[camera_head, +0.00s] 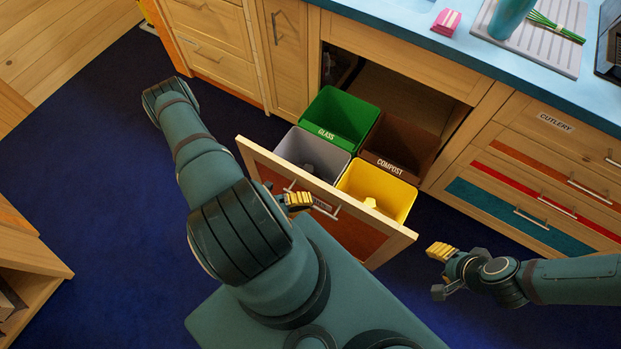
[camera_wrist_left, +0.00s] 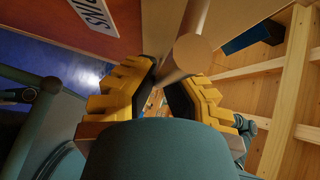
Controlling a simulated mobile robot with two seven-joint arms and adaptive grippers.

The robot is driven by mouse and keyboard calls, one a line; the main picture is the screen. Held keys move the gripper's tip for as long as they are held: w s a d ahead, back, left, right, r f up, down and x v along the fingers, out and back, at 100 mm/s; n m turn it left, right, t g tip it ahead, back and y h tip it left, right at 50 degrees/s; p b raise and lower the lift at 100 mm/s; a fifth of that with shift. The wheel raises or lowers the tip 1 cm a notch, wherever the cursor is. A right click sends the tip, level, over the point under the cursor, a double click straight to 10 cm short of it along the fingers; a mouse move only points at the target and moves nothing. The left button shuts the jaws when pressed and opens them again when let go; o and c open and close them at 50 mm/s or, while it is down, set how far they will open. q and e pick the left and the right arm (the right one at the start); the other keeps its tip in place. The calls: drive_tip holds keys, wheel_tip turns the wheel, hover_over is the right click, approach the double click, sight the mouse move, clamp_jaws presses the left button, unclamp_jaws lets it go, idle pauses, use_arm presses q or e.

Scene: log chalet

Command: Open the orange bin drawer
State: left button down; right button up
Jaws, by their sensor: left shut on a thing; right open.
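The orange bin drawer (camera_head: 352,234) stands pulled out from the counter, its wooden-framed front with an orange panel facing me. Inside are a green GLASS bin (camera_head: 340,115), a brown COMPOST bin (camera_head: 400,142), a grey bin (camera_head: 305,150) and a yellow bin (camera_head: 385,188). My left gripper (camera_head: 297,201) is at the drawer's metal bar handle (camera_head: 327,211), near its left end. In the left wrist view, the yellow-padded fingers of this gripper (camera_wrist_left: 162,92) are shut on the handle (camera_wrist_left: 190,52). My right gripper (camera_head: 436,271) is open and empty, right of the drawer.
A blue countertop (camera_head: 400,40) runs above, with a pink block (camera_head: 446,21), a teal cup (camera_head: 508,18) and a drying mat (camera_head: 556,45). Closed CUTLERY drawers (camera_head: 545,150) are at the right. A wooden shelf (camera_head: 30,260) stands at the left. Dark blue floor surrounds the drawer.

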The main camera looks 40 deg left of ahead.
use_arm(q)
drive_tip(key=shift+s+d, duration=0.3)
drive_tip(key=shift+s, duration=0.5)
use_arm(e)
drive_tip(key=shift+s+d+f, duration=0.1)
drive_tip(key=shift+s, duration=0.2)
use_arm(q)
drive_tip(key=c, duration=1)
unclamp_jaws()
drive_tip(key=v, duration=1.2)
drive_tip(key=shift+a, duration=0.1)
